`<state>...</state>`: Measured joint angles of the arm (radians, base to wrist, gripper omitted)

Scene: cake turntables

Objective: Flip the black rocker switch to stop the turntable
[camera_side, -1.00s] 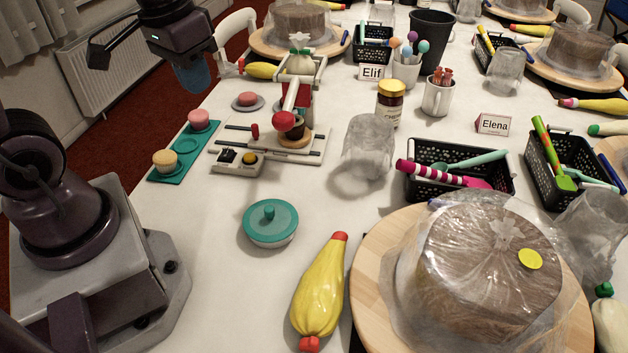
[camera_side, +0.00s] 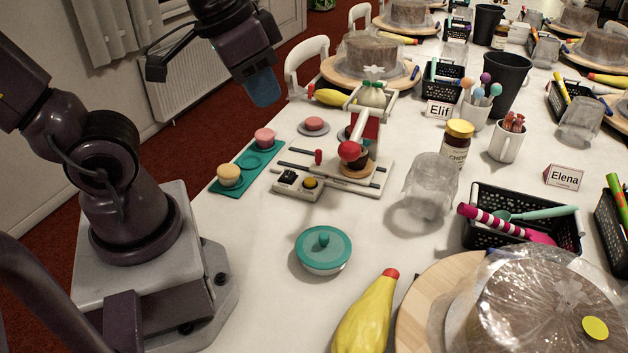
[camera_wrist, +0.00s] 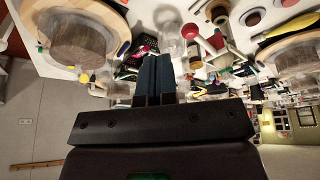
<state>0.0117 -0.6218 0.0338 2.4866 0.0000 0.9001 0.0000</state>
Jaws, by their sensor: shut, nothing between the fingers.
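The small control box (camera_side: 293,193) sits at the front left of a pale frame stand on the white table. It carries a black rocker switch (camera_side: 287,177) and a yellow button (camera_side: 310,183). I cannot tell which way the rocker is tipped. My gripper (camera_side: 264,92) has dark blue fingers that are shut and empty. It hangs in the air, up and left of the stand in the side view, apart from the switch. The fingers also show in the wrist view (camera_wrist: 153,78).
A teal tray (camera_side: 239,177) with two round cakes lies left of the box. A teal-lidded bowl (camera_side: 323,251) stands in front. A clear cup (camera_side: 428,185) and a jar (camera_side: 456,146) stand to the right. The table between box and bowl is clear.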

